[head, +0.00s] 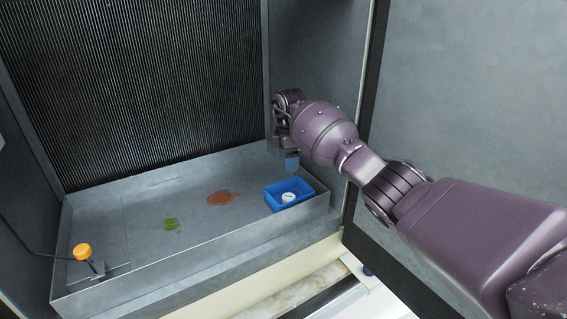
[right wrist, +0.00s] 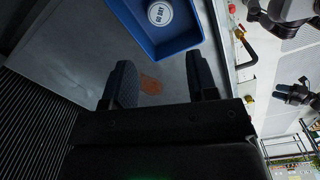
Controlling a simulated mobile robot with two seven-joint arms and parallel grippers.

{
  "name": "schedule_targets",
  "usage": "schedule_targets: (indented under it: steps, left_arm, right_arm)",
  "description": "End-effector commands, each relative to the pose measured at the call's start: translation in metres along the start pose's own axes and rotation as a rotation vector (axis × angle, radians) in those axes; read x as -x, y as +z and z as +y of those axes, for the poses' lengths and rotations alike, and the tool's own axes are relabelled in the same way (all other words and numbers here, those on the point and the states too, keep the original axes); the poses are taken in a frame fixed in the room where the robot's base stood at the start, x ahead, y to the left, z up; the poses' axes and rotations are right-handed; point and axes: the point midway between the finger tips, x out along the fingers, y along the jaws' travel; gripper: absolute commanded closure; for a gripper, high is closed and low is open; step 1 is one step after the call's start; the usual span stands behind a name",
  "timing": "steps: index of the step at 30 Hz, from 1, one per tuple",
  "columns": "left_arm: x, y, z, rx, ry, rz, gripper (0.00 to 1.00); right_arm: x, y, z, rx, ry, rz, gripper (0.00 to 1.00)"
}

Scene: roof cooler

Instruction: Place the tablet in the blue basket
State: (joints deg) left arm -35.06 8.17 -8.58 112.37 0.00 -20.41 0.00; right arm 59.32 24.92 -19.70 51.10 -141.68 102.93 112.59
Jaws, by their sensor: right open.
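The tablet (head: 288,197) is a white round disc with dark print. It lies inside the blue basket (head: 272,204), which sits at the right end of the grey metal tray. In the right wrist view the tablet (right wrist: 160,13) rests on the floor of the basket (right wrist: 190,42), beyond the fingertips.
The metal tray (head: 130,210) has low walls and holds a green stain (head: 171,224) and a reddish-brown stain (head: 222,198). An orange float (head: 82,252) stands at its left end. A ribbed panel (head: 150,90) is behind; a grey side wall (head: 315,60) is close to my right gripper.

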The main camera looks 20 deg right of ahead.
Motion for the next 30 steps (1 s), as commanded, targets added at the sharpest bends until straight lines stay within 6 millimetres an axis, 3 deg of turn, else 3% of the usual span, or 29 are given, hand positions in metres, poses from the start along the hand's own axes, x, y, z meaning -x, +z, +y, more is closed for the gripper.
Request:
schedule_targets:
  steps: [11, 14, 17, 20, 23, 27, 30]
  left_arm:
    - [0.002, 0.003, 0.0, 0.003, 0.0, -0.01, 0.57]
    - [0.002, 0.002, 0.001, 0.004, 0.0, -0.007, 0.57]
    - [0.002, 0.0, 0.001, 0.004, 0.0, -0.005, 0.57]
    - [0.002, 0.0, 0.001, 0.004, 0.0, -0.003, 0.57]
    - [0.003, -0.001, 0.001, 0.004, 0.0, -0.002, 0.57]
    - [0.003, -0.001, 0.001, 0.004, 0.0, -0.003, 0.57]
    - [0.003, 0.0, 0.001, 0.004, 0.0, -0.003, 0.57]
  right_arm:
    - [0.003, 0.004, 0.001, 0.007, 0.001, 0.007, 0.47]
    - [-0.008, -0.009, -0.004, 0.066, 0.016, 0.067, 0.47]
    - [-0.029, -0.041, -0.019, 0.196, 0.063, 0.217, 0.47]
    - [-0.046, -0.083, -0.044, 0.359, 0.15, 0.439, 0.47]
    - [-0.049, -0.124, -0.078, 0.495, 0.268, 0.682, 0.47]
    - [-0.031, -0.162, -0.129, 0.6, 0.467, 1.006, 0.47]
    - [-0.006, -0.174, -0.166, 0.612, 0.629, 1.217, 0.47]
